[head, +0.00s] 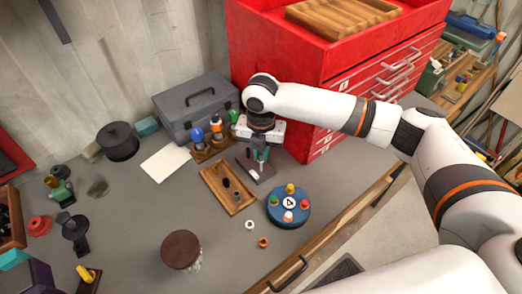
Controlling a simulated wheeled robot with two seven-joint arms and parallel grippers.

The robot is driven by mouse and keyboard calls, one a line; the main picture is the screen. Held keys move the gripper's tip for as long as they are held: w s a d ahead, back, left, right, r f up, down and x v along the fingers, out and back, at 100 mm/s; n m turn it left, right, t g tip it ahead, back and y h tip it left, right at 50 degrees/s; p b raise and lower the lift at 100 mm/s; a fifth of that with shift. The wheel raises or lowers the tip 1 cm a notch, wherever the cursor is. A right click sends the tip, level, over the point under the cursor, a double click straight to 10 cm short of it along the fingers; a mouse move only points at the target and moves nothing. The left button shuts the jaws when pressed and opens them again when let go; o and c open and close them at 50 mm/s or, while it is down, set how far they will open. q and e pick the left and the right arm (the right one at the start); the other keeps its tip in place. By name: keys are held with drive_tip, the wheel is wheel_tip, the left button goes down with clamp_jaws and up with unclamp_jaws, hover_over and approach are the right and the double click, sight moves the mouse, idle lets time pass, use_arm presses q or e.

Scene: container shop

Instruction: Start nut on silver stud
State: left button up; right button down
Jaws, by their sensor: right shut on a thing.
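My right gripper (261,160) points down over a small dark base plate (257,174) behind the wooden tray. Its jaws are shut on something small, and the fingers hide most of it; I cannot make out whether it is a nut. A stud at the plate is too small and covered to tell, so I cannot say whether the held thing touches one. A white ring-like piece (250,225) and an orange ring-like piece (263,242) lie on the grey bench in front. My left gripper is not in view.
A wooden tray (214,200) with dark pieces and a blue round base (288,221) with coloured knobs stand near the plate. A grey toolbox (190,112) and red drawer cabinet (322,105) stand behind. A brown-topped jar (181,249) is front left. Bare bench lies left of the tray.

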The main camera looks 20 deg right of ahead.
sight(261, 162)
drive_tip(key=shift+p, duration=0.45)
drive_tip(key=shift+f+b, duration=0.9)
drive_tip(key=shift+f, duration=1.35)
idle(0.8)
drive_tip(key=m, duration=0.8)
drive_tip(key=shift+m, duration=0.3)
drive_tip(key=m, duration=0.7)
drive_tip(key=shift+m, duration=0.4)
drive_tip(key=c, duration=1.3)
unclamp_jaws()
